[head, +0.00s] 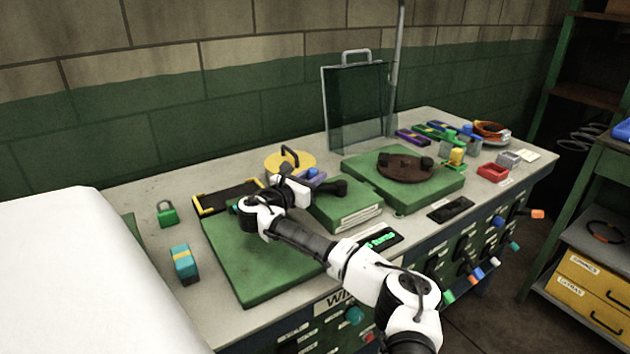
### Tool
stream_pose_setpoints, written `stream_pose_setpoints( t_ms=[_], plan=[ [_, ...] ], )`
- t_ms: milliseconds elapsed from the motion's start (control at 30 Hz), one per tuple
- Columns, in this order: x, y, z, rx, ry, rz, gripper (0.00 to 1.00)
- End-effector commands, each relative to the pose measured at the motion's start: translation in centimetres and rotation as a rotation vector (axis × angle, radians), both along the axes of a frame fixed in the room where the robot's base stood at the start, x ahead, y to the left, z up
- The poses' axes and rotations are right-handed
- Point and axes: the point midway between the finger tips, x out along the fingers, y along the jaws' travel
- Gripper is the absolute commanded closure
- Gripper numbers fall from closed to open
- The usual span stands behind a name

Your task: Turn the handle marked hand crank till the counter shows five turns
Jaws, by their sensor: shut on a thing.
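A small counter (380,240) with glowing green characters sits on the bench's front part; its number is too small for me to read. A green block (345,212) with a pale label panel on its front stands behind it. A dark crank-like part (331,188) lies over the block's top. My gripper (312,190) is at this dark part, reached by my white and black arm from the lower right. It is shut on what looks like the crank handle. The fingertips are small and partly hidden, and no "hand crank" marking is legible.
A flat green board (255,262) lies under my forearm. A green base with a brown disc (405,167) is right of the block, with a clear upright panel (355,110) behind. A green padlock (167,213) and teal-yellow block (184,264) stand left. Colored knobs line the bench front.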

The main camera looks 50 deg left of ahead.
Motion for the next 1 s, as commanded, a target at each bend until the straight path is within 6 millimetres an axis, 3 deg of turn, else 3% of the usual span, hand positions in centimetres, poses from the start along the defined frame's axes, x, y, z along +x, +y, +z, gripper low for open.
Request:
stream_pose_setpoints(
  t_ms=[667, 700, 833, 1000],
  plan=[
    [0.44, 0.38, 0.13, 0.001, -0.003, -0.063, 1.00],
    [0.44, 0.38, 0.14, 0.001, -0.003, -0.063, 0.73],
    [0.43, 0.38, 0.12, 0.001, -0.003, -0.063, 0.55],
    [0.39, 0.38, 0.09, 0.001, -0.002, -0.063, 0.55]
  ],
)
